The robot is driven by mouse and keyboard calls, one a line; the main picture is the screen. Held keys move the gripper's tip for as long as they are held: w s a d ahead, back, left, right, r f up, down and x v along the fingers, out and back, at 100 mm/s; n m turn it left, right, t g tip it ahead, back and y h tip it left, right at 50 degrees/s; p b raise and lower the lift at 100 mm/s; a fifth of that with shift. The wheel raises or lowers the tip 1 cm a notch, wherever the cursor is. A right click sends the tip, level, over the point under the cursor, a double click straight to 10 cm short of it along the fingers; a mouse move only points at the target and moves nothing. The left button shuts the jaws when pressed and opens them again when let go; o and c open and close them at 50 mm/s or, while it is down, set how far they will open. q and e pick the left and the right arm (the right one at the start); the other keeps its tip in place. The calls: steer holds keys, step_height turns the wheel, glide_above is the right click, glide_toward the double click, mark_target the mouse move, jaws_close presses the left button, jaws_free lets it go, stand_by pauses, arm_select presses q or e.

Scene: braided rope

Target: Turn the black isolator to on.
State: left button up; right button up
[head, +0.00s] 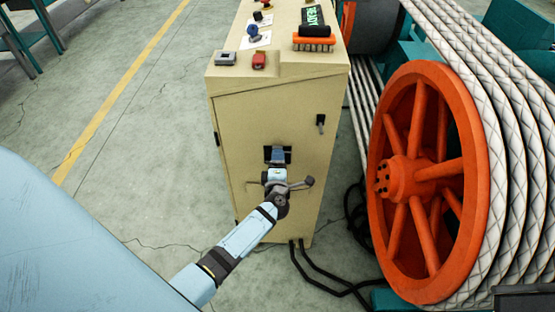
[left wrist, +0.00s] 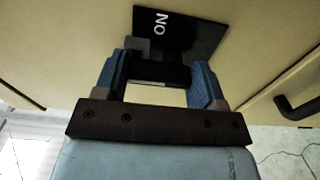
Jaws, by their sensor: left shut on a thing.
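The black isolator is on the front of a beige cabinet. In the head view its dark plate (head: 287,150) shows only partly behind my left gripper (head: 276,156). In the left wrist view the black plate (left wrist: 205,38) carries a white word ON, seen upside down. The isolator's dark handle (left wrist: 158,73) lies between the blue fingers of my left gripper (left wrist: 160,72), which is shut on it. The handle is partly hidden by the fingers, and its exact angle is hard to tell. My right gripper is not in view.
The beige cabinet (head: 250,110) has a black door handle (head: 321,122) above and right of the isolator. On its top are a sign reading READY (head: 312,15) and small controls. A large orange wheel (head: 430,180) stands close on the right. Black cables (head: 320,275) lie below; floor at left is clear.

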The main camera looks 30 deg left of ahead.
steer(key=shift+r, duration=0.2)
arm_select(q)
steer(key=o, duration=0.9)
